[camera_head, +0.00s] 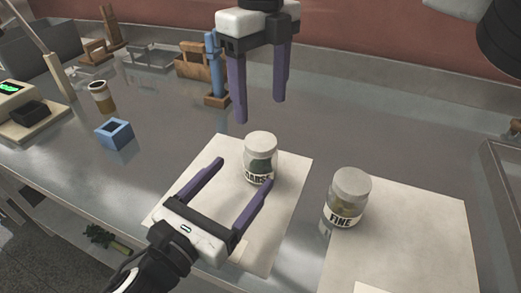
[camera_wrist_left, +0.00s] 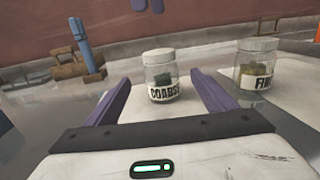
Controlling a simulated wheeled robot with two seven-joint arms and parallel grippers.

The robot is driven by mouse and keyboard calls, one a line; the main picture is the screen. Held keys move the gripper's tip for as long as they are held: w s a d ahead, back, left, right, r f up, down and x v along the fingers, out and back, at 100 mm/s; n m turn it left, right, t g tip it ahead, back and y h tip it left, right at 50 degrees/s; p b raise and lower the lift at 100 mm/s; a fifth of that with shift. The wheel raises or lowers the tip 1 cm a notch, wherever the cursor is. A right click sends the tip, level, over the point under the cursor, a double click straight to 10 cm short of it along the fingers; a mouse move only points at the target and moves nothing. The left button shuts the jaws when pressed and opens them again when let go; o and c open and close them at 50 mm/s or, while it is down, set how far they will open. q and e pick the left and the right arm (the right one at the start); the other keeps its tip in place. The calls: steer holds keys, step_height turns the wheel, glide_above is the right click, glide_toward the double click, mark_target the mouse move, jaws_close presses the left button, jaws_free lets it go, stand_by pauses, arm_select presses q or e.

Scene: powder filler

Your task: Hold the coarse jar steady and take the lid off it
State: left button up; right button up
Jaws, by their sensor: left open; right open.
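The coarse jar (camera_head: 259,162) is a clear glass jar with a dark content and a white label, standing upright on a pale mat (camera_head: 215,160). Its whitish lid (camera_head: 261,140) is on top. In the left wrist view the jar (camera_wrist_left: 163,76) stands ahead, between the lines of my left fingers. My left gripper (camera_head: 243,172) is open, with its purple fingers on the near side of the jar; I cannot tell whether they touch it. My right gripper (camera_head: 260,108) is open and empty, fingers pointing down, above and behind the jar.
A blue square block (camera_head: 114,133), a small brown-and-white jar (camera_head: 102,97) and a scale (camera_head: 30,112) stand at left. Wooden stands line the back. The counter between is clear.

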mark_target(262, 152)
arm_select(q)
steer(key=x, duration=0.9)
steer(key=shift+d, duration=0.15)
arm_select(e)
steer(key=shift+s, duration=0.15)
